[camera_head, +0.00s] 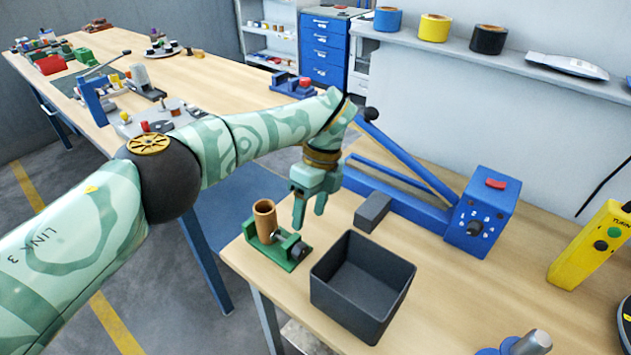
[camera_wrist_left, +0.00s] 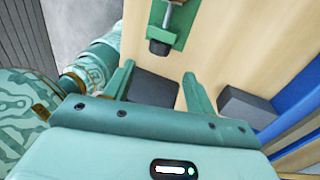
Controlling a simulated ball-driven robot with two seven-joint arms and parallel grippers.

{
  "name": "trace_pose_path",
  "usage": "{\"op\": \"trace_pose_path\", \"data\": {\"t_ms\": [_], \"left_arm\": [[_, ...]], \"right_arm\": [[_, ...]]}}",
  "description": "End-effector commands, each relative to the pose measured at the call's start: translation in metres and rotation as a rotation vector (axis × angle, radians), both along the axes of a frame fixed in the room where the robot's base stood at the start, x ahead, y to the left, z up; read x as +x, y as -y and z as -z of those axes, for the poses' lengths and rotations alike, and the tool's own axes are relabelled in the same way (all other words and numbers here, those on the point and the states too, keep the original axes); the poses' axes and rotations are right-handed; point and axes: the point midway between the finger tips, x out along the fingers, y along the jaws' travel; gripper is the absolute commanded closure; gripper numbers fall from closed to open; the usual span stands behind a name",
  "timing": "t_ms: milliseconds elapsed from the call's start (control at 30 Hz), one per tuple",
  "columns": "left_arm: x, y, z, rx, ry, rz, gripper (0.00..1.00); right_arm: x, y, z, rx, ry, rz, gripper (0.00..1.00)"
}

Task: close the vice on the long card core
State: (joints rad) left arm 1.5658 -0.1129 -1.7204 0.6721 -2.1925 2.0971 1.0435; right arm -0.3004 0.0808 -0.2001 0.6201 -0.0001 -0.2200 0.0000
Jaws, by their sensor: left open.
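The green vice (camera_head: 287,260) sits at the near left corner of the bench. The long card core (camera_head: 265,220), a brown tube, stands upright between its jaws; I cannot tell if both jaws touch it. The vice's dark knob (camera_head: 305,252) is at its right end. My left gripper (camera_head: 309,220) is open and empty, fingers pointing down, above and just right of the vice, apart from the knob. In the left wrist view the vice (camera_wrist_left: 184,30) and knob (camera_wrist_left: 160,47) lie beyond the open fingertips (camera_wrist_left: 158,69). My right gripper is not in view.
A dark open bin (camera_head: 335,305) stands right of the vice, close to the gripper. A grey block (camera_head: 373,212) lies behind it. A blue machine (camera_head: 485,215) with a long arm stands at the back. A yellow control box (camera_head: 590,245) is at the right.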

Motion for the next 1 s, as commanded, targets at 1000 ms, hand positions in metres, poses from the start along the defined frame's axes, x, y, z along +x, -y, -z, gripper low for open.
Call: {"op": "trace_pose_path", "data": {"t_ms": [1000], "left_arm": [[0.043,-0.021,-0.066,-0.015,0.036,-0.061,0.44]], "right_arm": [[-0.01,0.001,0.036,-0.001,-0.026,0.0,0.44]]}}
